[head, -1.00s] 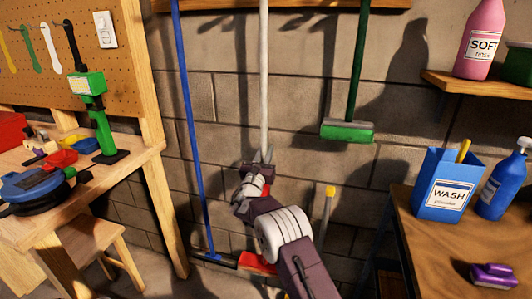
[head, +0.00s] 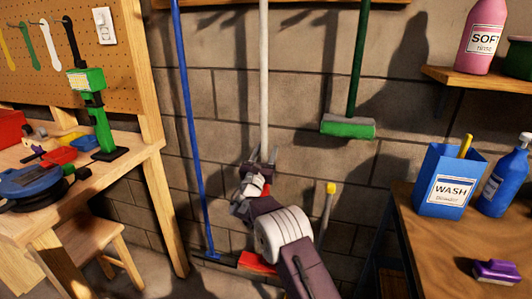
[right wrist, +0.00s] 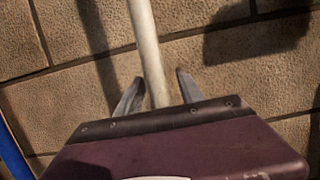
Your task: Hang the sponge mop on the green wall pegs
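A long white handle (head: 263,80) stands upright against the block wall; it also shows in the right wrist view (right wrist: 146,40). A red piece (head: 258,262) shows low behind my arm, perhaps its head; the join is hidden. My right gripper (head: 263,157) is at the handle's lower part. In the right wrist view its two fingers (right wrist: 157,90) stand apart on either side of the handle, with gaps. A green-headed tool (head: 347,127) with a dark green handle hangs to the right. I cannot tell for sure which is the sponge mop. The green pegs and my left gripper are not in view.
A blue pole (head: 188,120) leans close on the left. A yellow-tipped stick (head: 329,200) stands right of my arm. A workbench (head: 140,160) is at left, with a stool (head: 90,240) by it. A table (head: 430,232) with a WASH box (head: 446,182) is at right.

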